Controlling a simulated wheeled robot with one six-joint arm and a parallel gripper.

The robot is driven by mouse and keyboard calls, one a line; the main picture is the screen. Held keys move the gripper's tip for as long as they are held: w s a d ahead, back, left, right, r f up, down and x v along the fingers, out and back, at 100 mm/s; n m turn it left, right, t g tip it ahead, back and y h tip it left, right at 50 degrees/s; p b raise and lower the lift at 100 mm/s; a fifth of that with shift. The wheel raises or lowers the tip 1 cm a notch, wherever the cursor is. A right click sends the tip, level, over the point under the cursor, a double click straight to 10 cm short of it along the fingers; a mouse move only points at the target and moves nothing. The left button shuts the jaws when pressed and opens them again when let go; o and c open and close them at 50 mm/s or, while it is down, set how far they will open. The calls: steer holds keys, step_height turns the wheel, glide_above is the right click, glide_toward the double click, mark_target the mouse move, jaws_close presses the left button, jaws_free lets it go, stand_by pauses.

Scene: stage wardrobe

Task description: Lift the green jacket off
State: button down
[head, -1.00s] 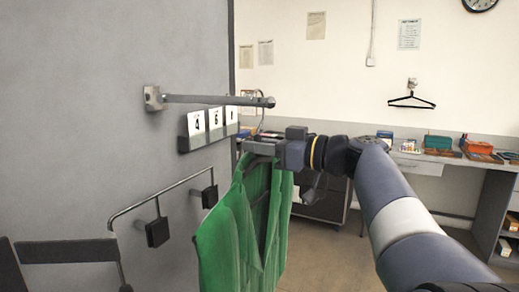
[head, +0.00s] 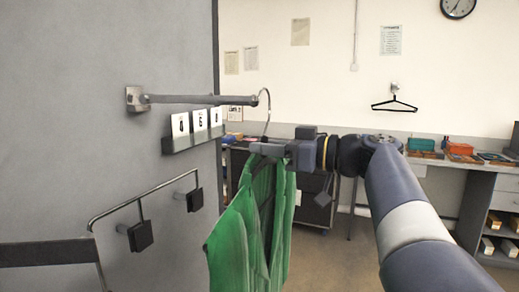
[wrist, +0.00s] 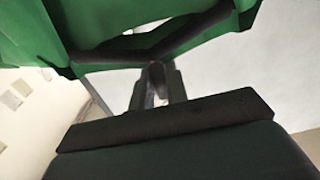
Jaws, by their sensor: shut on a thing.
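The green jacket (head: 240,240) hangs from a hanger with a thin metal hook (head: 266,110), beside the grey wall. My gripper (head: 262,149) is shut on the hanger just below the hook, above the jacket's collar. The hook's top is at the free end of the grey wall rail (head: 190,99). I cannot tell whether it is still over the rail or just clear of it. In the wrist view the jacket (wrist: 205,45) spreads across the top, with the dark hanger (wrist: 190,35) at my fingers (wrist: 157,85).
Number cards (head: 198,122) stand on a wall ledge under the rail. A lower wall bracket (head: 150,200) and a dark chair back (head: 45,252) are at left. An empty black hanger (head: 394,105) hangs on the far wall. A workbench (head: 435,160) stands at right.

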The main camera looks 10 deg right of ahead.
steer(key=shift+b+v, duration=0.55)
steer(key=shift+v, duration=1.55)
steer(key=v, duration=1.6)
steer(key=shift+b, duration=0.45)
